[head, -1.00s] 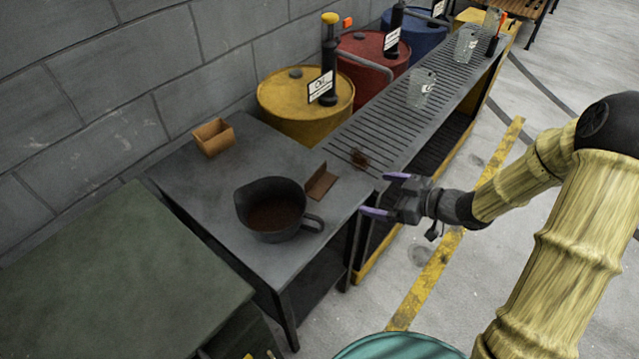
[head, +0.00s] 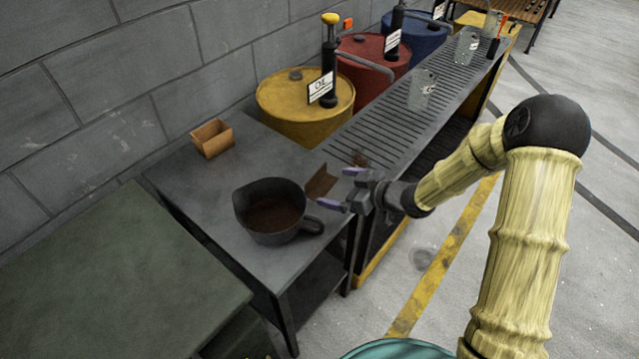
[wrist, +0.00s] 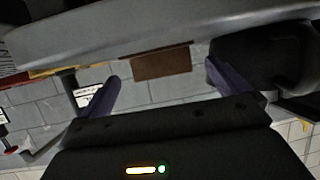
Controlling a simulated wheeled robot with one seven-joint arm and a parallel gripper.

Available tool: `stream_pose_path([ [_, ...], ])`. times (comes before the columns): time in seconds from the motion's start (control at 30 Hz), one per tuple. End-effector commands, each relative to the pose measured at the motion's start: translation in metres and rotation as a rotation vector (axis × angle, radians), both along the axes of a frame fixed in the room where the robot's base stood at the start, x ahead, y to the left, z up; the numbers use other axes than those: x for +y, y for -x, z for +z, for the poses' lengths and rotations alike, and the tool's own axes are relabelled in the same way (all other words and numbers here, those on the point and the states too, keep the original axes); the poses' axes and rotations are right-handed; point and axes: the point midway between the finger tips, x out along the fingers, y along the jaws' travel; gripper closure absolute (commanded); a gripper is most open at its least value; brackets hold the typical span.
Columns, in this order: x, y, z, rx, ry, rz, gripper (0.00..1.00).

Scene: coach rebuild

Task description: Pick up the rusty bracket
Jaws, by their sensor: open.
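The rusty bracket (head: 319,184), a brown angled plate, stands on the grey metal table beside the dark pot. My gripper (head: 339,188) is open and empty at the table's right side, its purple fingers pointing left toward the bracket. In the wrist view, which looks upside down, the bracket (wrist: 162,64) shows ahead, between the two fingertips of my gripper (wrist: 161,72) in the picture. A gap seems to remain between fingers and bracket; its exact size I cannot tell.
The dark pot (head: 272,213) with brown contents stands close by, its handle toward my gripper. A small brown box (head: 212,139) sits near the wall. A slatted bench (head: 400,130) with glass jugs and drums (head: 305,108) lies behind.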

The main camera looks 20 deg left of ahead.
Motion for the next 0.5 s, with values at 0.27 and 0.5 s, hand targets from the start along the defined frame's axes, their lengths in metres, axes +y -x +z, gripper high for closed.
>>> stream_pose_path([
  [0.27,0.001,-0.001,-0.001,0.000,0.000,0.000,0.00],
  [0.5,0.028,-0.010,-0.010,0.000,-0.001,0.002,0.00],
])
